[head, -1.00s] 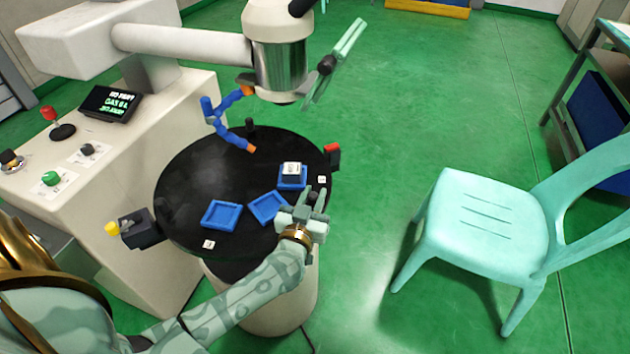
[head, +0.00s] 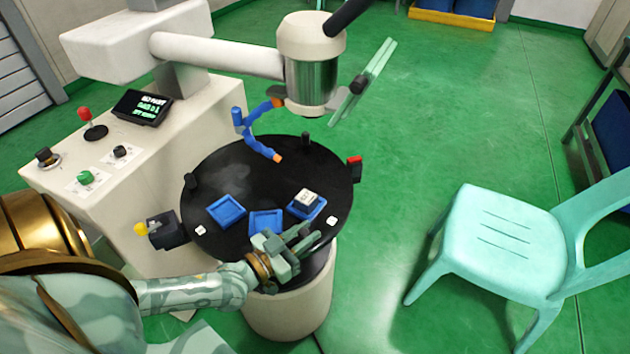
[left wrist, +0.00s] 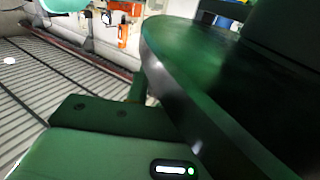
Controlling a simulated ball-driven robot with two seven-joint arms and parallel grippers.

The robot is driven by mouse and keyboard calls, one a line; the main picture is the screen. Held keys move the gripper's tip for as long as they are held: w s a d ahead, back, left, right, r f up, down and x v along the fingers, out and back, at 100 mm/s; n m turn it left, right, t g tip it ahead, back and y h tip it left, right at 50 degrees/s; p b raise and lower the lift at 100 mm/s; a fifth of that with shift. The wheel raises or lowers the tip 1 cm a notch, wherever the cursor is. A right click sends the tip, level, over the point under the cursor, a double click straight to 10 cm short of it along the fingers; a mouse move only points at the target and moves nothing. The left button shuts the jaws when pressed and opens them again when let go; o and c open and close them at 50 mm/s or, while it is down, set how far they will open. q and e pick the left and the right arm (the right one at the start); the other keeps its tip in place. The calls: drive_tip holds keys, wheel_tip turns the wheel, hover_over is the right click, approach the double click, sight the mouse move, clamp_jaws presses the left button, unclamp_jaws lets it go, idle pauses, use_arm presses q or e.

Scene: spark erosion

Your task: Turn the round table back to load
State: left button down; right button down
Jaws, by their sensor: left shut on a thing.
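The round table (head: 290,165) is a black disc on a pale pedestal, with black pegs (head: 190,180) near its rim. Three blue trays (head: 227,210) sit on it, and the right one holds a white-topped block (head: 306,198). My left gripper (head: 297,241) is at the near right edge of the disc, shut on what appears to be another rim peg, mostly hidden by the fingers. In the left wrist view the disc's thick dark rim (left wrist: 190,120) runs close beside the gripper. My right gripper is not in view.
The machine head (head: 311,70) and a blue jointed nozzle (head: 255,140) hang over the disc. A control desk (head: 140,190) with a screen stands left. Beside the rim are a yellow-knobbed block (head: 160,231) and a red-topped part (head: 355,163). A mint chair (head: 500,240) stands right; floor between is clear.

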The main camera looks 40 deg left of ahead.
use_arm(q)
drive_tip(key=s+h, duration=0.1)
drive_tip(key=s+a+m+h, duration=0.1)
drive_tip(key=s+a+m+g+h, duration=0.1)
drive_tip(key=s, duration=0.1)
drive_tip(key=shift+f+h+b, duration=0.2)
drive_tip(key=shift+h+b, duration=0.1)
drive_tip(key=shift+b, duration=0.1)
drive_tip(key=shift+s+a+m+g+h+b, duration=0.15)
drive_tip(key=shift+s+a+m+g+h, duration=0.2)
drive_tip(key=shift+s+m+h, duration=0.2)
drive_tip(key=shift+s+a+m+g+h+b, duration=0.15)
drive_tip(key=shift+s+a+m+g+h, duration=0.1)
drive_tip(key=shift+s+a+m+h, duration=0.25)
drive_tip(key=shift+s, duration=0.1)
drive_tip(key=c, duration=1.6)
unclamp_jaws()
drive_tip(key=o, duration=0.3)
drive_tip(key=shift+s+a+r, duration=0.1)
drive_tip(key=shift+o, duration=0.2)
